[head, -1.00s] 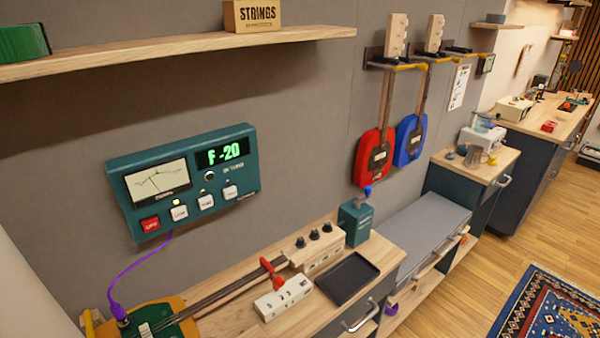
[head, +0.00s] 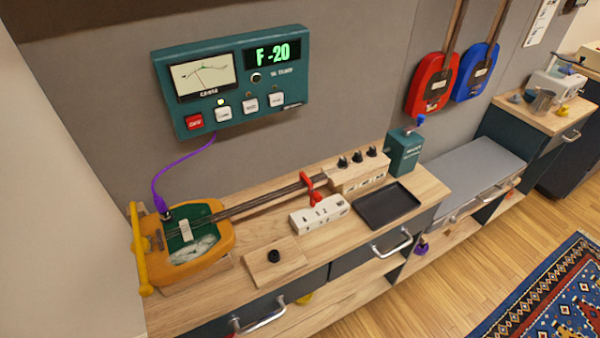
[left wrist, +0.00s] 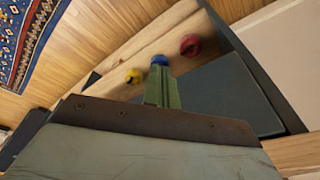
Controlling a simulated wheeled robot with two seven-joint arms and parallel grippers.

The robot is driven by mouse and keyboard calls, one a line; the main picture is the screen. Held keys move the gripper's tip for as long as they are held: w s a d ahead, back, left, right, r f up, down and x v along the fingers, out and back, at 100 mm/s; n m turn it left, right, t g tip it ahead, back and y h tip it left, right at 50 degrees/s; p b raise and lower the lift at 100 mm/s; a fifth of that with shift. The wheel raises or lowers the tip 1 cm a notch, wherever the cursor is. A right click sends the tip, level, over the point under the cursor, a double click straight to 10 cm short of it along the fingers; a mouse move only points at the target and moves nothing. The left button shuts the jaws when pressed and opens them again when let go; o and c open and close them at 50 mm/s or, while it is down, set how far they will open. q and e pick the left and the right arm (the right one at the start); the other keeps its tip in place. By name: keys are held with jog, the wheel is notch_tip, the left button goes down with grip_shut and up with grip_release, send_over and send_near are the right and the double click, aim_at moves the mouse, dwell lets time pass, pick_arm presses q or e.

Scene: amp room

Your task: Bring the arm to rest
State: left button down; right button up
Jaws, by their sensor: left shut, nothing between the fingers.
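My left gripper (left wrist: 162,92) shows in the left wrist view as narrow green fingers, closed together with nothing held, beyond the dark plate of my wrist. It points toward a wooden shelf (left wrist: 112,62) with a yellow piece (left wrist: 134,76), a blue piece (left wrist: 159,60) and a red piece (left wrist: 191,45) on or near it. The blue piece lines up with the fingertips; I cannot tell whether they touch. Neither of my arms shows in the head view, and my right gripper is in no view.
The wooden bench (head: 240,305) holds an orange instrument (head: 185,250), a small block with a black knob (head: 274,262), a white block (head: 320,214), a black tray (head: 386,205) and a teal box (head: 403,152). A teal tuner (head: 231,80) reading F -20 hangs above. Floor (head: 450,285) is open at right.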

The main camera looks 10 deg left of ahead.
pick_arm(q)
jog(key=s+a+f+b, duration=0.1)
jog(key=s+f+b, duration=0.2)
jog(key=s+f, duration=0.5)
jog(key=s+a+f+g+b, duration=0.1)
jog(key=s+a+f+b, duration=0.1)
jog(key=s+f, duration=0.7)
notch_tip(320, 180, down, 7)
jog(key=shift+s+f+b, duration=0.2)
jog(key=shift+s+b, duration=0.1)
jog(key=shift+b, duration=0.2)
